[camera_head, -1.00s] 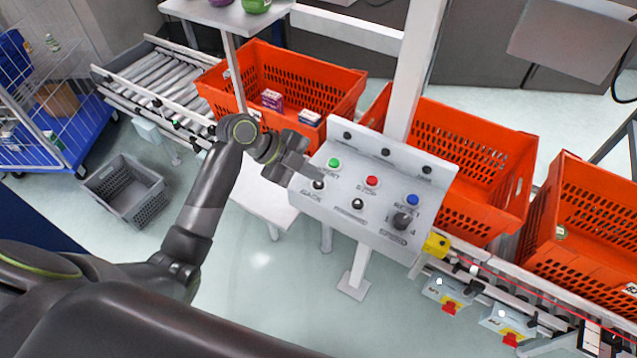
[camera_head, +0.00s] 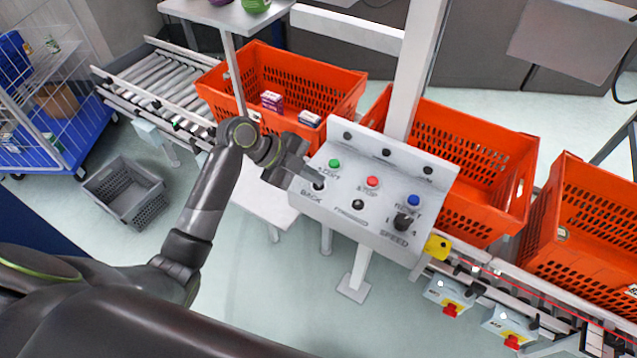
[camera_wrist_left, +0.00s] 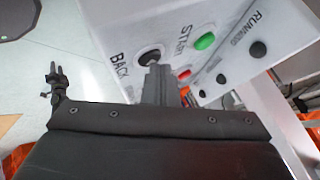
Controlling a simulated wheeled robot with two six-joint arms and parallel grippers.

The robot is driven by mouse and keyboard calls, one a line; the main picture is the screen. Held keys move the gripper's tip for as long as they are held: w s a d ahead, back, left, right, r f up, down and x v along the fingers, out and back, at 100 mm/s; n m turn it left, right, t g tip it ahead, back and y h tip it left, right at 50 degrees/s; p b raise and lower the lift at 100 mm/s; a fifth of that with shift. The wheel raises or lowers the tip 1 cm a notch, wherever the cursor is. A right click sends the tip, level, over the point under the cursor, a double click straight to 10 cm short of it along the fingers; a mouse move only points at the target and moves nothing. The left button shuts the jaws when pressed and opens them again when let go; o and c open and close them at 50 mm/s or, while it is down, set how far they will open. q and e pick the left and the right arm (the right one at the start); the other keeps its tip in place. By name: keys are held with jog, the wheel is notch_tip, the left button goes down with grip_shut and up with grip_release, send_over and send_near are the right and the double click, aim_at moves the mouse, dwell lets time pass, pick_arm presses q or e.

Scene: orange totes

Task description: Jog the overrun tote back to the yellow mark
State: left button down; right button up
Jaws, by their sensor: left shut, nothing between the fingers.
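My left gripper (camera_head: 314,180) is shut and empty, with its fingertips at the black BACK button (camera_head: 318,186) on the grey control panel (camera_head: 340,215). In the left wrist view the fingertips (camera_wrist_left: 156,70) overlap the lower edge of the BACK button (camera_wrist_left: 150,56); I cannot tell whether it is pressed. An orange tote (camera_head: 330,88) with small boxes sits on the line behind the panel. A second orange tote (camera_head: 480,125) stands right of it, and a third (camera_head: 585,250) at the far right. My right gripper is out of view.
The panel also has a green START button (camera_head: 334,163), a red STOP button (camera_head: 372,182), a blue RESET button (camera_head: 413,200) and a SPEED knob (camera_head: 402,222). A white post (camera_head: 415,75) rises behind it. A grey crate (camera_head: 125,190) is on the floor.

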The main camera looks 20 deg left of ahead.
aim_at(313, 185)
pick_arm(q)
jog(key=shift+f, duration=0.15)
dwell(0.4)
jog(key=shift+r+p, duration=0.5)
jog(key=shift+r, duration=0.4)
jog(key=shift+r+p, duration=1.85)
jog(key=shift+r, duration=0.7)
jog(key=shift+f, duration=0.1)
